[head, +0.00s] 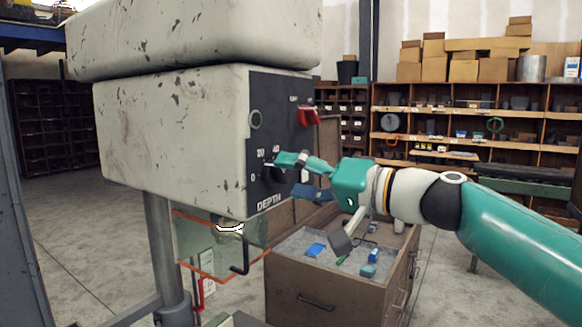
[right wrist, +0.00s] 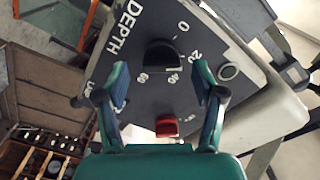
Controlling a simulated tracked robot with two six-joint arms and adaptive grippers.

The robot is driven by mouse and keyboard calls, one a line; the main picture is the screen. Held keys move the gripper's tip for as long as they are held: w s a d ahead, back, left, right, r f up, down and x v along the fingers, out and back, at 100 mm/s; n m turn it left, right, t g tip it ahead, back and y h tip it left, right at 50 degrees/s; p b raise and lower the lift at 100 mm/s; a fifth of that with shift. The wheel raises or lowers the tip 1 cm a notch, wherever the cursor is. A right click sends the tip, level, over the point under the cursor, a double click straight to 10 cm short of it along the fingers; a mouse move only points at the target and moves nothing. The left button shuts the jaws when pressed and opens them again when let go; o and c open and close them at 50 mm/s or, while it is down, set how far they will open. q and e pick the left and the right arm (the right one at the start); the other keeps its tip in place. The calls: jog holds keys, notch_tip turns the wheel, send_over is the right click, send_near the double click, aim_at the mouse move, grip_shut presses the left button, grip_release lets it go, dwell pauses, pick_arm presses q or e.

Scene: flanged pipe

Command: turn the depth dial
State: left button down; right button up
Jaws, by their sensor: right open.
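The depth dial (right wrist: 162,55) is a dark knob on the black control panel (head: 262,115), near the white DEPTH lettering. White scale numbers surround it in the right wrist view. In the head view the dial (head: 272,172) is partly hard to make out against the dark panel. My right gripper (head: 284,174) is at the panel, with its fingers open. In the right wrist view my gripper (right wrist: 161,76) has one finger on each side of the dial, with visible gaps; I cannot tell whether it touches. My left gripper is not in view.
A red switch (head: 307,115) and a round fitting (head: 255,119) share the panel. A clear guard (head: 215,243) hangs under the machine head. An open drawer cabinet (head: 325,290) with loose small items stands below my right arm. Shelves (head: 470,120) line the back.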

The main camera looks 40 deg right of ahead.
jog(key=shift+w+a, duration=0.25)
jog(key=shift+w, duration=0.25)
jog(key=c, duration=1.1)
jog(key=shift+m, duration=0.8)
jog(key=shift+c, duration=0.2)
jog(key=shift+f, duration=0.1)
jog(key=o, duration=1.1)
jog(key=shift+o, duration=0.2)
jog(key=shift+s+d, duration=0.1)
